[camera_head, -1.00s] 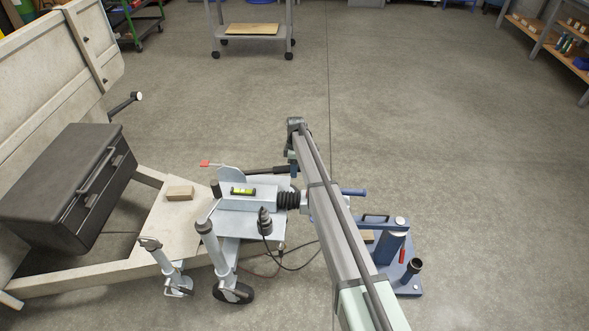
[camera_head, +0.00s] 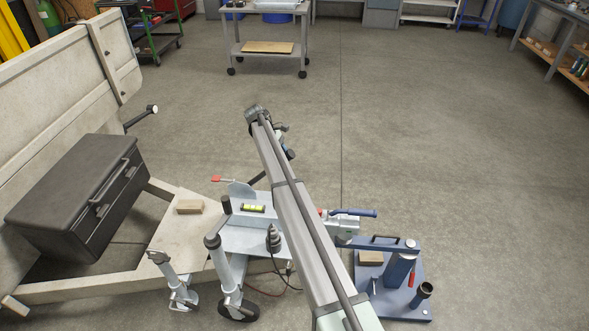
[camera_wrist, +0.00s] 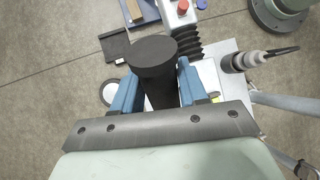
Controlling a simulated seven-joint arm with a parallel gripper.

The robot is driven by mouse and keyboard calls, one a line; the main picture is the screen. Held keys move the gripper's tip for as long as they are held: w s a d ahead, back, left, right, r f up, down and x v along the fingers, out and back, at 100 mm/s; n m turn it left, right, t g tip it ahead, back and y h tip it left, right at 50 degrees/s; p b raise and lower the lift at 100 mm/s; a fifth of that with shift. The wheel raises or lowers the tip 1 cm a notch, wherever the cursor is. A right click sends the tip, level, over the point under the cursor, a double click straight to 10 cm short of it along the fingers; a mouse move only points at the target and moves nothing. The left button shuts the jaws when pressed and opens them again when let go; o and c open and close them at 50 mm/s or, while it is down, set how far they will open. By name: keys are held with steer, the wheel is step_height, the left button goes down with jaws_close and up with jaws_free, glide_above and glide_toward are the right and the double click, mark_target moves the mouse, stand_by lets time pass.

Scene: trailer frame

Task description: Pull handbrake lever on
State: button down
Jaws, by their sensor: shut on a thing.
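The black handbrake lever (camera_head: 257,177) rises at a slant from the grey drawbar plate (camera_head: 238,240), towards my gripper. My gripper (camera_head: 284,148) is at the far end of my arm, above the back of the plate. In the wrist view, the round black end of the lever (camera_wrist: 154,52) sits between the two blue fingers of my gripper (camera_wrist: 157,76). They are shut on it. My arm hides part of the drawbar and bellows in the head view. The black bellows (camera_wrist: 187,45) show in the wrist view.
A red-tipped rod (camera_head: 215,179), a yellow level (camera_head: 253,208) and a wooden block (camera_head: 189,206) are left of my arm. A black toolbox (camera_head: 75,195) is further left. A blue stand (camera_head: 395,295) with the coupling is at right.

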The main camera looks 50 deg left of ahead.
steer(key=shift+t+h, duration=0.7)
steer(key=shift+s+v, duration=0.3)
steer(key=shift+v, duration=1)
steer(key=shift+s+v, duration=0.25)
steer(key=shift+v, duration=1.05)
steer(key=shift+d+f, duration=0.1)
steer(key=shift+f, duration=0.1)
steer(key=c, duration=0.7)
jaws_free()
steer(key=shift+w+d+f, duration=0.1)
